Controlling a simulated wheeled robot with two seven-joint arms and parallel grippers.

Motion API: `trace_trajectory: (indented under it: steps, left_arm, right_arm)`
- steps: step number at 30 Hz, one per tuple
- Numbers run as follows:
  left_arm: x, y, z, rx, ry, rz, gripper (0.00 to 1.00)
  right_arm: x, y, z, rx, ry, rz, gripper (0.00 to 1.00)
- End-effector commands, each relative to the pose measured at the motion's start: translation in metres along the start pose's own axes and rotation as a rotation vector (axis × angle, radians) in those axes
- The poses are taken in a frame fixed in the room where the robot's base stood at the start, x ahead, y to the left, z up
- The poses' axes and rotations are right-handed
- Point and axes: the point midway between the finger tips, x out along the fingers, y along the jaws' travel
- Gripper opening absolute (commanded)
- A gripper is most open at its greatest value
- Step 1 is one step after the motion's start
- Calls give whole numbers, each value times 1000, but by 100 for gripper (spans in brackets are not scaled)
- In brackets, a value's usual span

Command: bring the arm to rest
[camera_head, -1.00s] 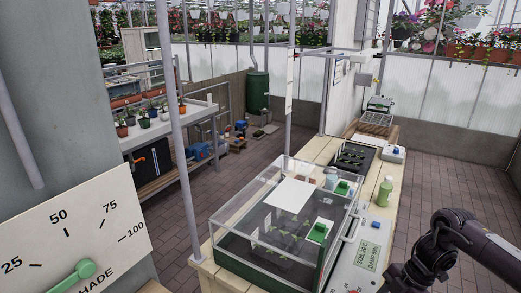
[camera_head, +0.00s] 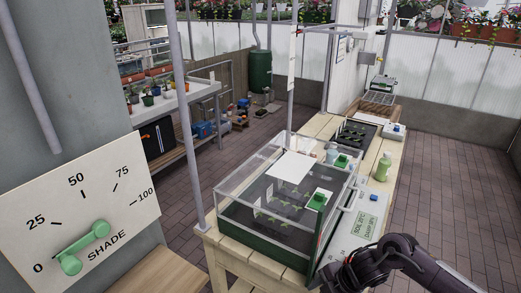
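A dark arm of mine comes in from the right at the bottom of the head view. It bends over the front right corner of the wooden bench (camera_head: 258,262) and runs out of the frame at the bottom. Its gripper is below the picture edge, so its opening is hidden. No part of my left arm or gripper shows. I cannot tell whether the visible arm touches the bench.
A shade dial (camera_head: 80,208) with a green lever (camera_head: 85,246) is at left. The brick floor (camera_head: 445,190) at right is open.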

Motion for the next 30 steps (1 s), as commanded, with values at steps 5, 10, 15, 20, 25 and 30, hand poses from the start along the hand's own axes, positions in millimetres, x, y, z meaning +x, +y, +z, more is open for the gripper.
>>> trace_trajectory:
  steps: [5, 10, 15, 20, 25, 30]
  left_arm:
    - [0, 1, 7, 0, -11, 1, 36]
    - [0, 1, 6, 0, -9, 1, 36]
    - [0, 0, 4, 0, -7, 1, 36]
    - [0, 0, 4, 0, -6, 1, 36]
    - [0, 0, 3, 0, -4, 1, 36]
    - [0, 0, 2, 0, -3, 0, 36]
  right_arm:
    - [28, 20, -89, 74, 29, 207, 54]
    - [5, 35, -137, 372, 12, 420, 54]
    - [-37, 13, -125, 801, -63, 515, 54]
    - [-64, -25, -100, 1111, -140, 511, 54]
    - [-83, -67, -83, 1355, -209, 475, 54]
    - [-100, -108, -72, 1558, -271, 426, 54]
